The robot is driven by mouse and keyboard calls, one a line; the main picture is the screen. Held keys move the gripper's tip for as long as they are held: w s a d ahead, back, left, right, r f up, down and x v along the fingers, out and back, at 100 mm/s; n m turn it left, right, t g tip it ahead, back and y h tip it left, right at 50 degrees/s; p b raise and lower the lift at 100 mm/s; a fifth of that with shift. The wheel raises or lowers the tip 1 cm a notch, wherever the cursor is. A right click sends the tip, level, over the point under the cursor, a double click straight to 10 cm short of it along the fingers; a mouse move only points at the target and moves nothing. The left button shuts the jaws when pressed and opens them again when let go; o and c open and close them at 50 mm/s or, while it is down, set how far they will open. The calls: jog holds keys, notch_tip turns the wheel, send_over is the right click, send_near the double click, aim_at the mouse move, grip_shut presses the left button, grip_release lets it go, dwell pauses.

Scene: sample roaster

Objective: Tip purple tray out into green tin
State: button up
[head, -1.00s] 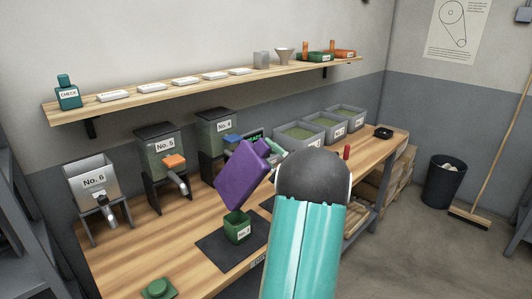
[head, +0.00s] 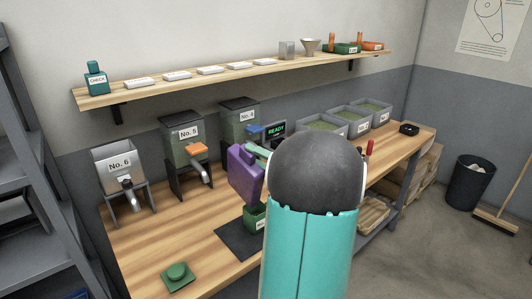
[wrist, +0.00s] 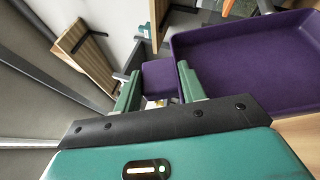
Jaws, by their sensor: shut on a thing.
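The purple tray (head: 244,177) is tipped steeply on edge above the green tin (head: 256,218) in the head view. In the wrist view the bare inside of the purple tray (wrist: 250,62) fills the right side, and no contents show on the visible part. My gripper (wrist: 157,78) is shut on the tray's purple handle tab. In the head view my arm hides the gripper's fingers in part. The green tin stands upright on a dark mat (head: 232,243), its right side hidden by my arm. I cannot see into the tin.
Hoppers No. 6 (head: 124,181) and No. 5 (head: 186,143) stand left of the tray, with another hopper (head: 238,122) behind. A green lid-like piece (head: 178,277) lies at the bench's front left. Grey bins (head: 322,124) line the back right. A wall shelf (head: 235,75) runs above.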

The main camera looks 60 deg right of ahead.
jog(key=w+a+f+n+g, duration=0.2)
jog(key=a+f+n+g, duration=0.15)
jog(key=a, duration=0.35)
jog(key=w+a+f+n+g, duration=0.2)
jog(key=a+n, duration=0.3)
jog(key=a, duration=0.1)
jog(key=a+f+n+g+h, duration=0.2)
jog(key=a+f+n, duration=0.1)
jog(key=f, duration=0.7)
jog(key=shift+w+a+f+n+h, duration=0.15)
jog(key=shift+w+f+n+h, duration=0.2)
jog(key=shift+n, duration=0.4)
